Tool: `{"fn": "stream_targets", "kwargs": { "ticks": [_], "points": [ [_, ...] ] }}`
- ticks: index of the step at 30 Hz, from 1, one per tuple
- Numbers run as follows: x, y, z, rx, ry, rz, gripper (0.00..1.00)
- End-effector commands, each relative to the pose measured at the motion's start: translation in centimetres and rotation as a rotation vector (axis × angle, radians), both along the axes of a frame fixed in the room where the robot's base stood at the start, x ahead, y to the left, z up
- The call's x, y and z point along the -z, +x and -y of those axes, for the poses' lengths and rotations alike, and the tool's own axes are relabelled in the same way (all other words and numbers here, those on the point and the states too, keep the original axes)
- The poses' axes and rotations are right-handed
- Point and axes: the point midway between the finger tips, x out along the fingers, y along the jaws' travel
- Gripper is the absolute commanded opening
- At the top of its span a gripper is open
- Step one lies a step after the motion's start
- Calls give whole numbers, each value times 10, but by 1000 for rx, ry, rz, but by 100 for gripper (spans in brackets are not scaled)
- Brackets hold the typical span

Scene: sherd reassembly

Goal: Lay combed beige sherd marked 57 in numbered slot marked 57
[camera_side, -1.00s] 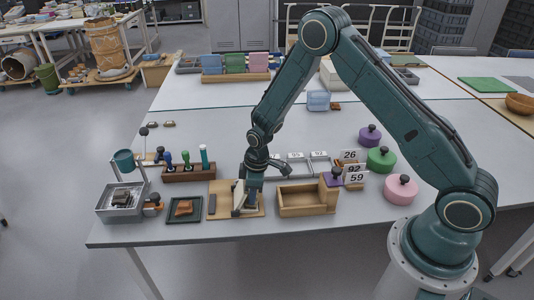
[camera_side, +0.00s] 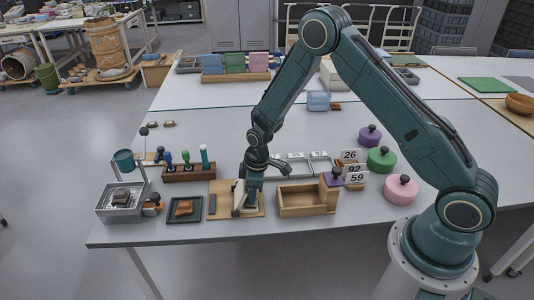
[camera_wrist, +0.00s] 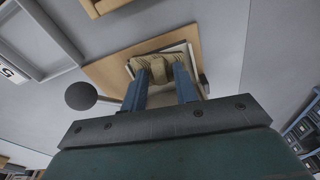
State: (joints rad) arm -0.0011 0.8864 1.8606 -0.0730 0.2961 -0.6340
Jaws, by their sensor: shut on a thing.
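In the wrist view my gripper (camera_wrist: 162,82) is shut on a combed beige sherd (camera_wrist: 158,66), whose grooved top shows between and beyond the fingers. The sherd is over a pale square piece on a wooden board (camera_wrist: 107,68); I cannot tell whether it touches it. In the side view my gripper (camera_side: 244,208) is low over the same wooden board (camera_side: 220,187), and the sherd is mostly hidden there. The numbered slots (camera_side: 297,160) are pale trays behind the gripper, partly hidden by the arm. Their numbers are too small to read.
A wooden box (camera_side: 303,203) stands just right of the board. Number cards (camera_side: 355,178) and round knobbed weights (camera_side: 401,189) are farther right. A stamp rack (camera_side: 188,172), a dark tray with a brown sherd (camera_side: 184,208) and a metal tray (camera_side: 121,203) are to the left.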

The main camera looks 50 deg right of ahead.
Motion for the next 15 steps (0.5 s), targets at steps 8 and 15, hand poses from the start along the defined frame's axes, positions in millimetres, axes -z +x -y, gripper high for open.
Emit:
{"fn": "stream_targets", "kwargs": {
  "ticks": [8,15],
  "points": [
    [-13,-2,-1,-1,1,-5,0],
    [-28,-1,-1,0,2,-4,0]
  ]
}}
